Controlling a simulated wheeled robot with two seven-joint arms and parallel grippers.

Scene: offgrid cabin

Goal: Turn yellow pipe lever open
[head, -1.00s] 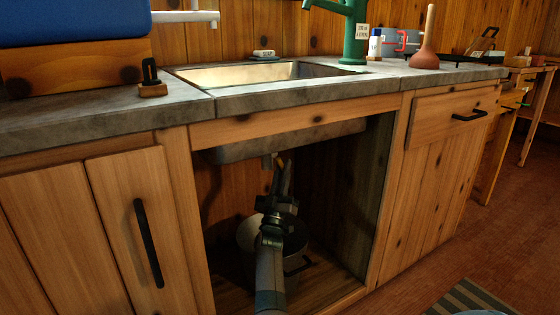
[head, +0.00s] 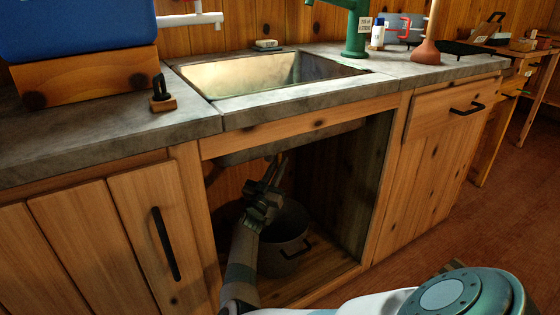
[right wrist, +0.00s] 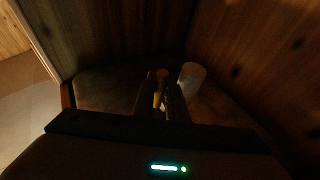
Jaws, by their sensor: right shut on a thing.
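My right gripper (head: 278,164) reaches up inside the open cabinet under the sink (head: 250,75). In the right wrist view its two dark fingers (right wrist: 163,92) are close together with a small yellowish piece, seemingly the yellow pipe lever (right wrist: 157,99), between them. The gripper is shut on it. The lever is hidden in the head view, and its angle is too dark to tell. A pale cylinder (right wrist: 191,76), maybe part of the pipe, stands just right of the fingers. My left gripper is not in view.
A grey pot (head: 287,245) stands on the cabinet floor behind my right forearm. The sink's underside and the cabinet's side walls closely surround the gripper. A cabinet door with a black handle (head: 166,244) is to the left. A plunger (head: 428,48) stands on the counter.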

